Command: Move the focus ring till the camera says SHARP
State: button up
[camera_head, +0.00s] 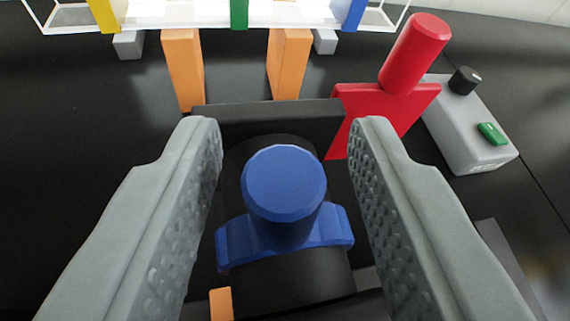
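A blue ring with a blue knob (284,185) standing up from it sits around a black cylindrical body (297,283), which looks like the camera's lens. This seems to be the focus ring. My gripper (295,135) is open, with one grey finger on each side of the blue knob. Gaps show between the knob and both fingers, and nothing is held. No readout or SHARP sign is visible in this view. The lower part of the ring and the body's underside are hidden.
A red plate with a red handle (416,52) stands just beyond the right finger. A grey box (469,130) with a black dial and green switch lies farther right. Orange posts (184,70) and a clear tray (180,14) with coloured strips are behind. Dark table at left is clear.

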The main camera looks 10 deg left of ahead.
jog(key=v, duration=1.7)
jog(key=shift+s, duration=0.2)
jog(key=shift+a, duration=0.1)
jog(key=s+f+m+t+h, duration=0.2)
jog(key=s+m+h, duration=0.1)
jog(key=s, duration=1.3)
jog(key=s+f+m+t+h, duration=0.2)
jog(key=s+f+m+h, duration=0.1)
jog(key=s, duration=1.4)
jog(key=shift+m+t, duration=0.3)
jog(key=shift+t, duration=0.1)
